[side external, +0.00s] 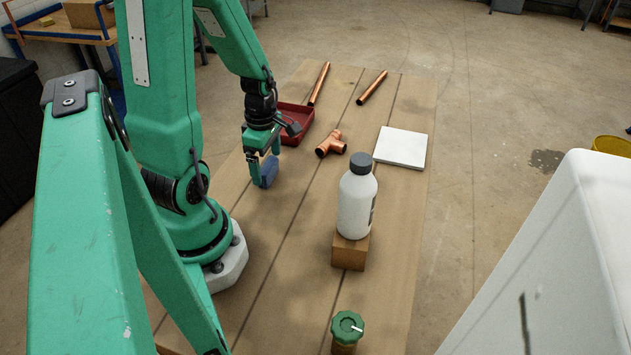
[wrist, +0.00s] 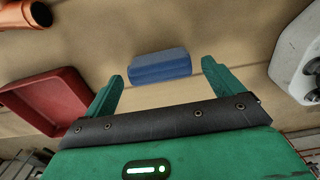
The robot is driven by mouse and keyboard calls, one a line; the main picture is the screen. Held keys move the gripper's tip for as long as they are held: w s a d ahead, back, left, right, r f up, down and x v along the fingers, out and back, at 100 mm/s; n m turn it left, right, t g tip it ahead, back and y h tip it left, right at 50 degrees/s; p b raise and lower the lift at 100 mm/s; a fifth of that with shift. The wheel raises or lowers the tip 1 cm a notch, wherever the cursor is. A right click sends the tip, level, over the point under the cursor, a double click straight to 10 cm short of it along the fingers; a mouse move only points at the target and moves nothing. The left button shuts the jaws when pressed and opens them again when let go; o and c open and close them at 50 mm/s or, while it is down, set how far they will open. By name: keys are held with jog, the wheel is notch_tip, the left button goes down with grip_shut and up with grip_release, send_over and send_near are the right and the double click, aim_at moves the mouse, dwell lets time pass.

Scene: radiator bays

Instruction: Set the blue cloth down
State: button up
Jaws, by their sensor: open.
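The blue cloth (side external: 269,172) is a small folded blue block by my gripper (side external: 261,163) over the wooden bench, in front of the red tray. In the wrist view the cloth (wrist: 160,62) shows its long side, just ahead of and between the fingertips of my gripper (wrist: 162,72). The two green fingers stand wide apart, with visible gaps on both sides of the cloth. Nothing is clamped. The cloth's underside is hidden, and I cannot tell for sure whether it rests flat on the bench.
The red tray (side external: 297,124) is just behind my gripper. A copper tee (side external: 331,144), copper pipes (side external: 372,87) and a white tile (side external: 401,148) lie beyond. A white bottle (side external: 356,205) stands on a wooden block (side external: 350,253). A green knob (side external: 347,327) is in front. Bench between is clear.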

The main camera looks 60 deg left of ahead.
aim_at(270, 166)
notch_tip(270, 166, up, 9)
jog(key=shift+r, duration=0.2)
dwell(0.5)
dwell(0.5)
jog(key=d+r+m+t, duration=0.2)
jog(key=d+r+m, duration=0.2)
jog(key=m, duration=0.5)
jog(key=w+d+r+m+t, duration=0.1)
jog(key=d+r+m, duration=0.3)
jog(key=m, duration=0.5)
jog(key=w+d+r+m+t, duration=0.1)
jog(key=d+r+m, duration=0.3)
jog(key=d+m, duration=0.4)
jog(key=shift+w+m+t, duration=0.15)
jog(key=shift+m+t, duration=0.35)
jog(key=shift+t, duration=0.3)
